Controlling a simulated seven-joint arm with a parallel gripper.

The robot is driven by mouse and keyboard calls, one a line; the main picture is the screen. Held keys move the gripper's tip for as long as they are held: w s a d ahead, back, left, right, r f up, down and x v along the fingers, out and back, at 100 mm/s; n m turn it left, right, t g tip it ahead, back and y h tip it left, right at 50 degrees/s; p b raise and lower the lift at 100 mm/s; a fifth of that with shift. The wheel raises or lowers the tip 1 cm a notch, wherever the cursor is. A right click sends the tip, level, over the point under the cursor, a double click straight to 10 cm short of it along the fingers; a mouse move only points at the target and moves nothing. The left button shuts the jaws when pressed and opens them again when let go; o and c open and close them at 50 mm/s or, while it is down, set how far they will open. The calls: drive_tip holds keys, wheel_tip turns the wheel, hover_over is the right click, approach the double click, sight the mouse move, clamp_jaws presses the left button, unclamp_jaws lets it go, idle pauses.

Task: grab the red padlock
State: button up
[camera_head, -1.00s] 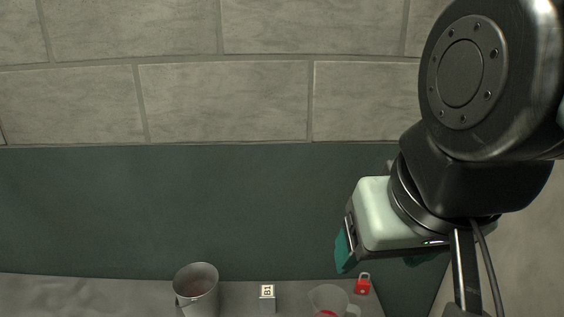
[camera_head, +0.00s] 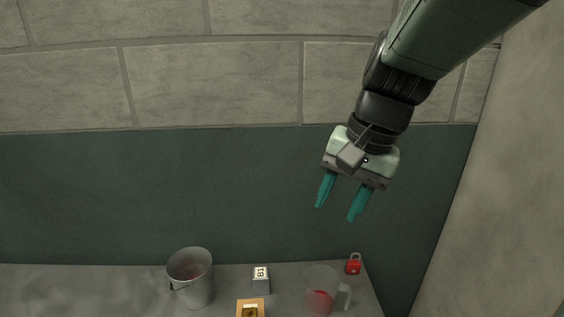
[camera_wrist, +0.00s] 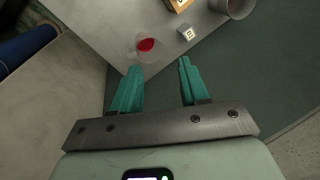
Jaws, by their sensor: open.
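The red padlock (camera_head: 353,267) stands at the back right corner of the grey table, its shackle up, just behind and right of a clear jug. I cannot make it out in the wrist view, where my left-hand finger covers part of that corner. My gripper (camera_head: 337,212) is open and empty, above and slightly left of the padlock in the head view, its teal fingers pointing down. In the wrist view my gripper (camera_wrist: 160,66) shows its two fingers spread apart.
The clear jug (camera_head: 335,287) with red contents stands close to the padlock. A block marked B1 (camera_head: 261,284), a metal bucket (camera_head: 196,285) and an orange box (camera_head: 250,303) stand farther left on the table (camera_head: 100,290). A wall (camera_head: 505,200) rises at the right.

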drive_tip(key=w+d+f+m+g+y, duration=0.1)
drive_tip(key=w+d+f+m+y, duration=0.45)
drive_tip(key=w+f, duration=0.35)
drive_tip(key=m+t+y, duration=0.5)
drive_tip(key=m+t, duration=0.7)
drive_tip(key=m, duration=0.5)
approach(358, 264)
drive_tip(key=w+a, duration=0.1)
drive_tip(key=a+r, duration=0.1)
drive_tip(key=w+a+r, duration=0.1)
drive_tip(key=a, duration=0.1)
drive_tip(key=shift+w, duration=0.4)
drive_tip(key=shift+w+d+x, duration=0.1)
drive_tip(key=shift+w+x, duration=0.05)
drive_tip(key=shift+x, duration=1.2)
drive_tip(key=shift+w+d+x, duration=0.1)
drive_tip(key=shift+d+x, duration=0.05)
drive_tip(key=shift+x, duration=1.15)
clamp_jaws()
